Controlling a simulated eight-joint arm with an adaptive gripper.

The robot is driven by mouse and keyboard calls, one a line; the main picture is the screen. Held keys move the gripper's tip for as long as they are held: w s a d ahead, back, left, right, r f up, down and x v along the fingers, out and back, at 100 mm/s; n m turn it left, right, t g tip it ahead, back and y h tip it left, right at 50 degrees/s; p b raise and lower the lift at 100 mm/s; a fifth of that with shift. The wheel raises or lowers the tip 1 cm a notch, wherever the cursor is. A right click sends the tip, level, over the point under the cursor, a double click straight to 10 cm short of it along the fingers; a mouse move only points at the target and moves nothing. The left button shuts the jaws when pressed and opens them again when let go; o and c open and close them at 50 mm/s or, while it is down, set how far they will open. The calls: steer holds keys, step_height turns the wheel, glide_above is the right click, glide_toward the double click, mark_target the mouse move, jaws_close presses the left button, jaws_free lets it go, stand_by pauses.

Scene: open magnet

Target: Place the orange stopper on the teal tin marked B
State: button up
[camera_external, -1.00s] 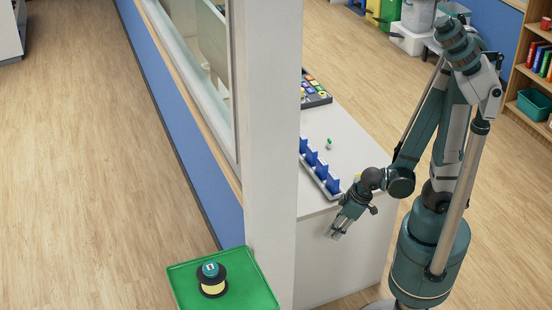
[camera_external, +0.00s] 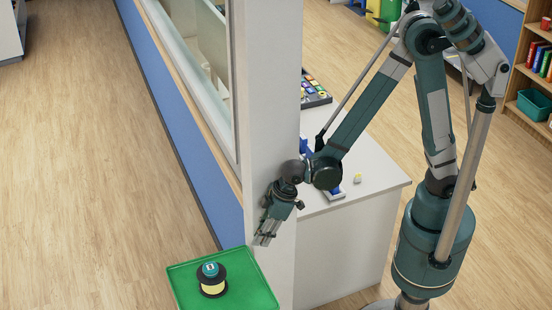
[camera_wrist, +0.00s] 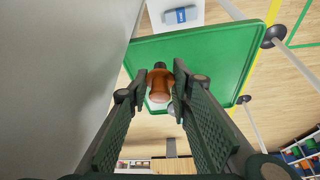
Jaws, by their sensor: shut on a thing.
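An orange-brown stopper (camera_wrist: 160,86) is held between the fingertips of my gripper (camera_wrist: 157,90) in the wrist view. In the external view my gripper (camera_external: 264,240) points downward beside the wall's end post, above and right of the green tray; the stopper is not clear there. A small teal tin (camera_external: 210,270) with a pale mark on its side sits on a yellow spool with black rims (camera_external: 214,287) on the tray. The mark is too small to read. The tin is apart from my gripper and not clearly seen in the wrist view.
The green tray (camera_external: 180,273) shows beyond my fingers in the wrist view (camera_wrist: 222,60). The pale wall post (camera_external: 270,130) stands close to my gripper. Behind are a white counter (camera_external: 375,150), a partly hidden blue rack (camera_external: 307,147) and a small yellowish item (camera_external: 358,178).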

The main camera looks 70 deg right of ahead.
steer(key=w+a+r+n+p, duration=0.1)
steer(key=w+a+r+p, duration=0.1)
steer(key=w+a+r, duration=0.2)
steer(key=w+a+r+n+p, duration=0.1)
steer(key=w+a+r, duration=0.4)
steer(key=a, duration=0.8)
steer(key=w+p, duration=0.1)
steer(key=w, duration=0.2)
steer(key=shift+w+r+y+p, duration=0.15)
steer(key=shift+r+y+p, duration=0.15)
steer(key=shift+y+p, duration=0.1)
glide_above(206, 269)
steer(key=s+d, duration=0.1)
steer(key=shift+d+f, duration=0.15)
steer(key=shift+f, duration=2.95)
steer(key=shift+f, duration=0.1)
steer(key=shift+f, duration=1.8)
steer(key=shift+f, duration=0.2)
steer(key=o, duration=0.8)
steer(key=shift+c, duration=0.2)
